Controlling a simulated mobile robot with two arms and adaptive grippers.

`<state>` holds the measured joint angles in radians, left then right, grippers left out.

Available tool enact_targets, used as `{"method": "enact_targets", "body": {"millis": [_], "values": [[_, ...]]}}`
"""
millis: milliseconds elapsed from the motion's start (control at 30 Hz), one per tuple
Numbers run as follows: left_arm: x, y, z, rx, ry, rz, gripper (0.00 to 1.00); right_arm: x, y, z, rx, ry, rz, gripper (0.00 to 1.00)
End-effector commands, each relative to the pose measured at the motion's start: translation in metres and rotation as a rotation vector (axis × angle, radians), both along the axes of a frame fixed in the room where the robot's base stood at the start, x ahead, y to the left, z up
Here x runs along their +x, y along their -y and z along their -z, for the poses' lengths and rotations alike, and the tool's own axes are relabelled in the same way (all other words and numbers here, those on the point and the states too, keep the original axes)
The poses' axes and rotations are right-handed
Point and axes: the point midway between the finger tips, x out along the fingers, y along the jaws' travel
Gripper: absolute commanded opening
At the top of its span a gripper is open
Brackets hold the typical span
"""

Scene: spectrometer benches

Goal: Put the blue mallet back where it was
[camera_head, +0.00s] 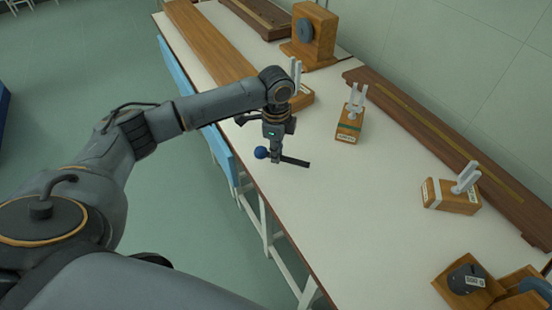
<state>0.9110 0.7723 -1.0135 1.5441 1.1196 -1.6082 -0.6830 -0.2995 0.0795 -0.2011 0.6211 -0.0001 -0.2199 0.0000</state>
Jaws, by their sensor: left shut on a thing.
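The blue mallet has a round blue head (261,152) and a dark handle (296,162). My left gripper (276,159) points down and is shut on the mallet, with the head to its left and the handle sticking out to the right. The mallet is low over the white bench (335,205) near its left edge; I cannot tell whether it touches the top. My right gripper is out of view.
A long wooden rail (440,140) lies along the bench's right side. A wooden box with a dark disc (318,35) stands at the back. A wooden holder with a black cylinder (467,279) stands at the front right. The bench middle is clear.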

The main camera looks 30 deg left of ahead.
Motion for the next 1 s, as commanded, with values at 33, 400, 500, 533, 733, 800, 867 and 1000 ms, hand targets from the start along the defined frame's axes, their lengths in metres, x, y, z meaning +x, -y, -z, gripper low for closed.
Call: {"method": "enact_targets", "body": {"millis": [33, 400, 500, 533, 733, 800, 867, 1000], "values": [[0.002, -0.002, 0.004, 0.001, -0.001, -0.001, 0.00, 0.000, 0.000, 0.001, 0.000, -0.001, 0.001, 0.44], [0.003, -0.003, 0.034, 0.001, 0.002, 0.000, 0.00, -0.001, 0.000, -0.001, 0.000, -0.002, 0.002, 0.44], [0.002, -0.003, 0.035, 0.001, 0.002, 0.000, 0.00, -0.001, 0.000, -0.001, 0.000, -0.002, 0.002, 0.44], [0.002, -0.003, 0.035, 0.001, 0.002, 0.000, 0.00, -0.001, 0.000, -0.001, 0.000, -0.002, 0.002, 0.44], [0.002, -0.003, 0.038, 0.001, 0.001, 0.000, 0.32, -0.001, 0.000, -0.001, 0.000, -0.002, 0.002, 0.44], [0.002, -0.003, 0.038, 0.001, 0.001, 0.000, 0.36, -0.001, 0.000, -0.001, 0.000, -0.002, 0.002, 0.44], [0.002, -0.003, 0.038, 0.001, 0.001, 0.000, 0.36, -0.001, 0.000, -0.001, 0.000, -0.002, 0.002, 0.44], [0.002, -0.003, 0.037, 0.001, 0.001, 0.000, 0.36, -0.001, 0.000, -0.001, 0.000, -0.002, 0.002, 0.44]]}}
